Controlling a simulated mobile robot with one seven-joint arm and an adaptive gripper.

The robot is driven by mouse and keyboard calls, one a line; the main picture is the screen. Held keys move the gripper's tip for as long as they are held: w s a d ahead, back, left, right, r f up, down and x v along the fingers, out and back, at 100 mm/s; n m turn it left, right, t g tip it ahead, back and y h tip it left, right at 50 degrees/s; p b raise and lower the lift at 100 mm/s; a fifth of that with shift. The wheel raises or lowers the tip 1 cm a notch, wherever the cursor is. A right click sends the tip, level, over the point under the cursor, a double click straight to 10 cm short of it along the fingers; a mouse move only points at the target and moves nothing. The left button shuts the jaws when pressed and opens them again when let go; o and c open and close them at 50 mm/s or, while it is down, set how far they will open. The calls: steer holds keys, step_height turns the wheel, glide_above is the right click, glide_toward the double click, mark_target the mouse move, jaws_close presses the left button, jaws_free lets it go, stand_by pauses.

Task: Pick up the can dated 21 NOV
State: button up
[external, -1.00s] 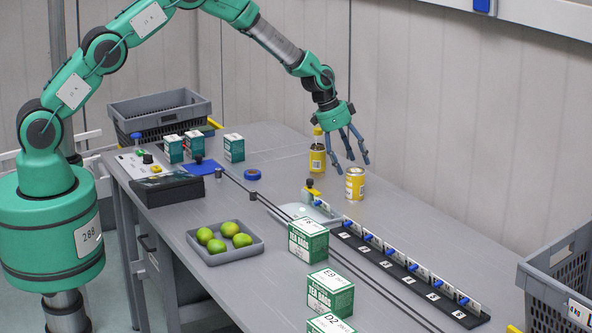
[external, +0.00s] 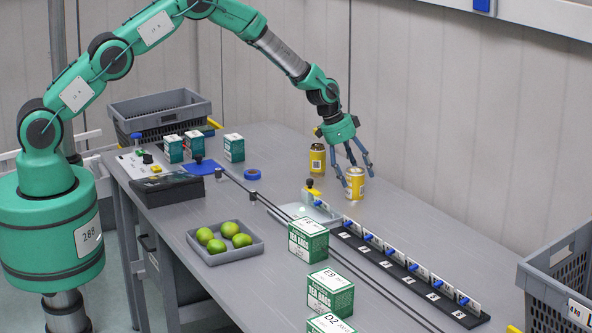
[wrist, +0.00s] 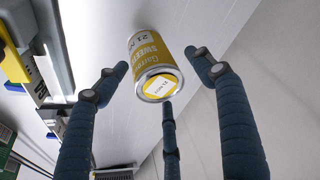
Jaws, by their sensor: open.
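A yellow can (external: 355,187) stands upright on the table behind the row of small holders. In the wrist view the yellow can (wrist: 150,52) shows a white label that reads "21 N…", the rest cut off, and a white sticker on its lid. My three-fingered gripper (external: 357,175) is open just above it, with its fingertips near the can's top; the wrist view shows the gripper (wrist: 160,78) with its fingers spread around the can's outline, no contact clear.
A black strip of numbered holders (external: 405,270) runs in front of the can. Table right of the can is clear.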

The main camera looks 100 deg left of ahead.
steer(key=c, duration=1.4)
steer(key=shift+r, duration=0.15)
steer(key=shift+r, duration=4.95)
